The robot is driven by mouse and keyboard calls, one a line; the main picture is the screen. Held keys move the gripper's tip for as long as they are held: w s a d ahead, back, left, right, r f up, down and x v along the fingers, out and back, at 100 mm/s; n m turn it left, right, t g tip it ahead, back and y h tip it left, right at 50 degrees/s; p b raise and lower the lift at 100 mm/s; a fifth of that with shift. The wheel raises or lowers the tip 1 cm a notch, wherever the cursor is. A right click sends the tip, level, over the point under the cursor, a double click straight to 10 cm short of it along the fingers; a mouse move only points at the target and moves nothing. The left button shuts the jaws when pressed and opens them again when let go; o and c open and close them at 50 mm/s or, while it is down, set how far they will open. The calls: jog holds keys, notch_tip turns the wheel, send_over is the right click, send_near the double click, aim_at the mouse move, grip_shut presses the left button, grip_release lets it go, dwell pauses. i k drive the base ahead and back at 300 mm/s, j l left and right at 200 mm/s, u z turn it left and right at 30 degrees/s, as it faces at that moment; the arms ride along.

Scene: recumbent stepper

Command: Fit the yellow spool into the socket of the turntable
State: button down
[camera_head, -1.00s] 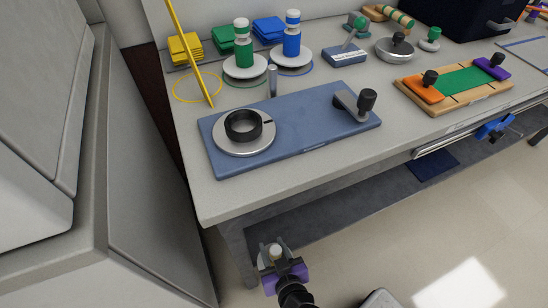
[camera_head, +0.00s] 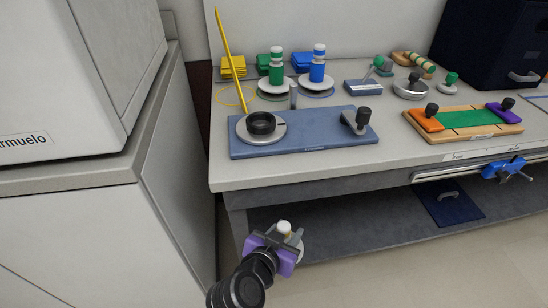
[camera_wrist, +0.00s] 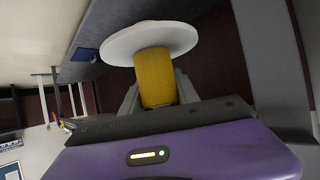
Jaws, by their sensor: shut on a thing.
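My gripper (camera_head: 291,235) is in front of the bench, below the tabletop's front edge. In the wrist view it is shut on the yellow spool (camera_wrist: 155,78), whose yellow barrel sits between the fingers with a wide white flange (camera_wrist: 150,40) beyond them. In the head view the spool is mostly hidden by my gripper; only a whitish end shows. The turntable (camera_head: 247,135) is a pale grey disc at the left end of a blue base plate on the bench. A black ring-shaped socket (camera_head: 262,123) stands on it and looks empty.
A black-knobbed crank (camera_head: 358,121) stands at the blue plate's right end, and a short grey post (camera_head: 293,96) behind the plate. Green (camera_head: 276,68) and blue (camera_head: 317,66) spools stand farther back. A grey cabinet (camera_head: 175,190) is close on the left.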

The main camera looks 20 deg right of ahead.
aim_at(261, 124)
jog(key=k+l+z, duration=0.15)
jog(key=k+z, duration=0.25)
jog(key=k, duration=0.2)
jog(key=z, duration=0.4)
jog(key=j+z, duration=0.15)
jog(key=z, duration=0.65)
jog(key=j+z, duration=0.1)
jog(key=z, duration=0.3)
jog(key=k+j, duration=0.15)
jog(key=j, duration=0.25)
jog(key=k+j, duration=0.15)
jog(key=j, duration=0.25)
jog(key=k+j+z, duration=0.1)
jog(key=j, duration=0.3)
jog(key=k+j, duration=0.25)
jog(key=j, duration=0.15)
jog(key=k+j, duration=0.15)
jog(key=j, duration=0.25)
jog(key=k+j, duration=0.2)
jog(key=j, duration=0.15)
jog(key=j+z, duration=0.05)
